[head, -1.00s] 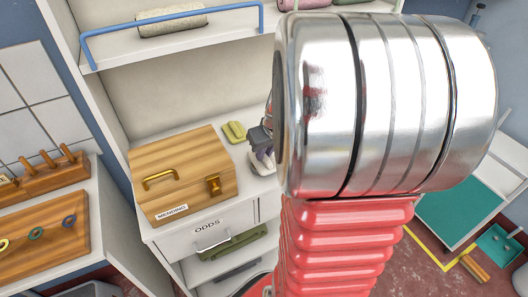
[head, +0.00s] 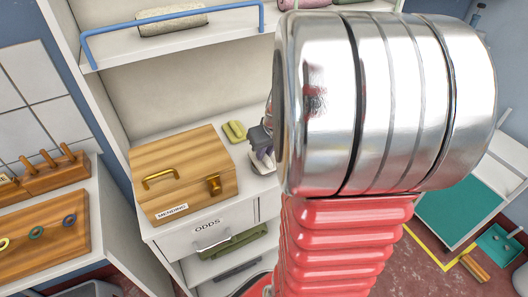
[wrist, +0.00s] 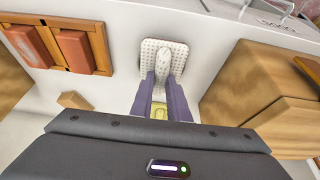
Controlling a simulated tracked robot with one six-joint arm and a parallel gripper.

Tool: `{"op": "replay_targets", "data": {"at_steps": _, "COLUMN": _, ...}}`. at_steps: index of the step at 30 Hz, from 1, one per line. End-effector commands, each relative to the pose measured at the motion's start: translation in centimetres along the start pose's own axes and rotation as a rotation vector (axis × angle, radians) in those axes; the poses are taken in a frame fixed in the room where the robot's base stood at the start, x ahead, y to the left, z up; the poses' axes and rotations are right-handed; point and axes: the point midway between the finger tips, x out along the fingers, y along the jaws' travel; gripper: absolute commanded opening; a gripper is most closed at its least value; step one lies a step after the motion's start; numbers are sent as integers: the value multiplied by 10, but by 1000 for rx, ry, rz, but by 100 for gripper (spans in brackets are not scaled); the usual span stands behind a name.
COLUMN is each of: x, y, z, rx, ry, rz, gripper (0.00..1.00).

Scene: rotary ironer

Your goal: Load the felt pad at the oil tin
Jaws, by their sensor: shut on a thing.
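My gripper (wrist: 166,82) is shut on a small pale, rounded piece (wrist: 164,58), which looks like the felt pad. In the wrist view the piece lies between the fingertips, over a white dotted plate (wrist: 181,48); I cannot tell whether it touches the plate. In the head view my gripper (head: 262,146) is at the right end of the counter, partly hidden by my arm. A yellow-green block (head: 234,131) lies on the counter beside it and also shows between the fingers in the wrist view (wrist: 160,112). I cannot make out an oil tin for certain.
A wooden mending box (head: 183,176) stands left of my gripper on the white counter, above the odds drawer (head: 210,240). A shelf with a blue rail (head: 170,20) is above. In the wrist view, a wooden frame with reddish blocks (wrist: 73,48) is at the upper left.

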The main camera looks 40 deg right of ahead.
Motion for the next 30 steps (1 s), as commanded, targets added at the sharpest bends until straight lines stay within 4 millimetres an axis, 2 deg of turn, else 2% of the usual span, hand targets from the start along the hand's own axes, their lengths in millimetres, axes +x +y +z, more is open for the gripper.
{"op": "replay_targets", "data": {"at_steps": 11, "x": 0, "y": 0, "z": 2, "rx": 1, "ry": -6, "rz": -2, "gripper": 0}}
{"op": "replay_targets", "data": {"at_steps": 30, "x": -33, "y": 0, "z": -13, "rx": -1, "ry": -1, "rz": 0, "gripper": 0}}
